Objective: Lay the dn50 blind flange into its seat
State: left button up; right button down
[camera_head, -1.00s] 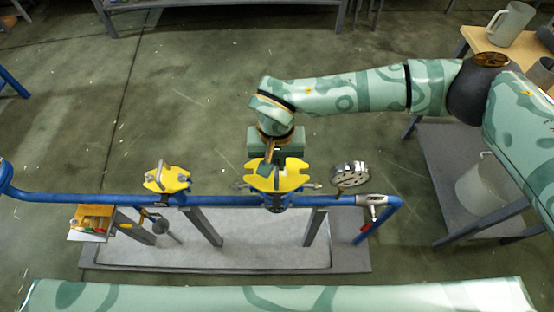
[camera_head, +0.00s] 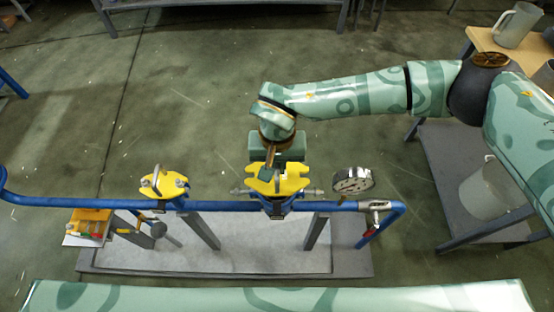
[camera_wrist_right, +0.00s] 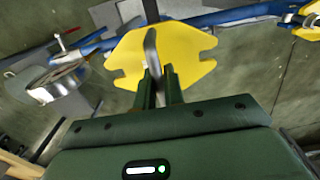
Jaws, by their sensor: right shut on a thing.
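The dn50 blind flange, a yellow notched plate with a metal handle, shows in the head view (camera_head: 291,184) and in the right wrist view (camera_wrist_right: 190,52). My right gripper (camera_head: 270,171) is shut on its handle; in the right wrist view the fingers (camera_wrist_right: 160,90) close around the handle. The flange is over the blue pipe fitting (camera_head: 277,208), with metal bolts sticking out at both sides below it. The plate hides the seat, and I cannot tell whether it touches. My left gripper is not in view.
A second yellow flange (camera_head: 161,185) sits further left on the blue pipe (camera_head: 110,202). A round gauge (camera_head: 352,181) stands right of the held flange. A small yellow tray (camera_head: 90,223) hangs at the left. A side table (camera_head: 480,45) with a jug (camera_head: 516,25) is at the right.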

aim_at(277, 164)
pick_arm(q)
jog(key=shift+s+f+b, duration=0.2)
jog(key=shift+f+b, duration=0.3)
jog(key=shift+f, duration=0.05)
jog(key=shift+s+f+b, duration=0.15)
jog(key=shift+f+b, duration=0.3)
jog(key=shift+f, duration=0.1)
pick_arm(e)
jog(key=shift+f, duration=1.75)
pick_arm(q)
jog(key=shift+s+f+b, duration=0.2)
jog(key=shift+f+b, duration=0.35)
pick_arm(e)
jog(key=shift+f, duration=0.8)
jog(key=c, duration=1.4)
grip_release()
jog(key=shift+c, duration=0.2)
jog(key=shift+o, duration=0.2)
jog(key=shift+f, duration=0.1)
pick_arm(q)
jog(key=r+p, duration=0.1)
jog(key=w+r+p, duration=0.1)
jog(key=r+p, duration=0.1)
pick_arm(e)
notch_tip(277, 164, up, 16)
jog(key=shift+r, duration=0.25)
